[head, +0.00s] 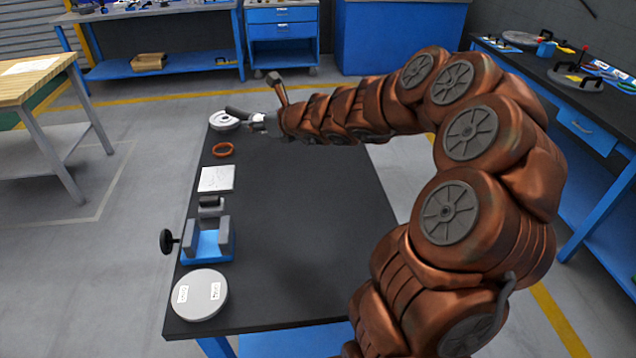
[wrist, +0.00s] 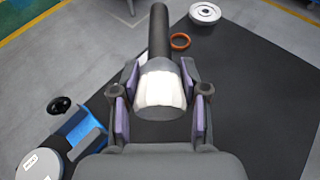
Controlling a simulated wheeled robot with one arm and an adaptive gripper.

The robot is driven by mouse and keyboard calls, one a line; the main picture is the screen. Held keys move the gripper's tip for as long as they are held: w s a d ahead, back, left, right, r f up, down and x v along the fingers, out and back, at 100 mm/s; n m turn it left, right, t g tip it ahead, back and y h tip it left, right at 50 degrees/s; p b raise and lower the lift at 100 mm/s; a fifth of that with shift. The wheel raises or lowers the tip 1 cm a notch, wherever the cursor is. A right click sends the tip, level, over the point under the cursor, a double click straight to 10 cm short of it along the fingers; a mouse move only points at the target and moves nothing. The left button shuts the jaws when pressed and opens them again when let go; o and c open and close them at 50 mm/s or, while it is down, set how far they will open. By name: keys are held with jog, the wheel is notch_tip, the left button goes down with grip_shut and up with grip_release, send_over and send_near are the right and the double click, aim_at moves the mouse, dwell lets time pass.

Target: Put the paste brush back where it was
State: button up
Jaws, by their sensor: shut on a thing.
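My gripper (head: 262,122) is at the far left end of the dark table (head: 300,230), above its top. In the wrist view my gripper (wrist: 159,112) is shut on the paste brush (wrist: 158,35), a dark round handle with a pale, wider part between the purple finger pads. In the head view the brush (head: 237,111) points left from the fingers, its handle showing near the white round flanged part (head: 225,120). Its lower end is hidden by the gripper. I cannot tell which spot the brush came from.
Down the table's left side lie an orange ring (head: 223,150), a white square sheet (head: 216,179), a grey block (head: 211,205), a blue vise (head: 208,246) with a black knob, and a labelled grey disc (head: 200,296). The table's middle is clear.

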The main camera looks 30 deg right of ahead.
jog(key=s+d+f+b, duration=0.2)
jog(key=d+f+b, duration=0.2)
jog(key=d, duration=0.3)
jog(key=s+d+f+b, duration=0.3)
jog(key=d+b, duration=0.1)
jog(key=d, duration=0.4)
jog(key=shift+n+t+y, duration=0.3)
jog(key=shift+y, duration=0.3)
jog(key=s+d+f+b, duration=0.2)
jog(key=s+d+f, duration=0.1)
jog(key=s+f, duration=0.1)
jog(key=s+d+f+b, duration=0.2)
jog(key=s+d+f, duration=0.1)
jog(key=s+f, duration=0.1)
jog(key=s+d+f+b, duration=0.3)
jog(key=s+f, duration=0.2)
jog(key=shift+s, duration=0.3)
send_over(329, 186)
jog(key=shift+s+f+b, duration=0.1)
jog(key=shift+f+b, duration=0.3)
jog(key=shift+f, duration=0.35)
jog(key=shift+f+b, duration=0.35)
jog(key=shift+f, duration=1.4)
jog(key=shift+f, duration=0.2)
jog(key=o, duration=1.3)
jog(key=shift+r, duration=0.1)
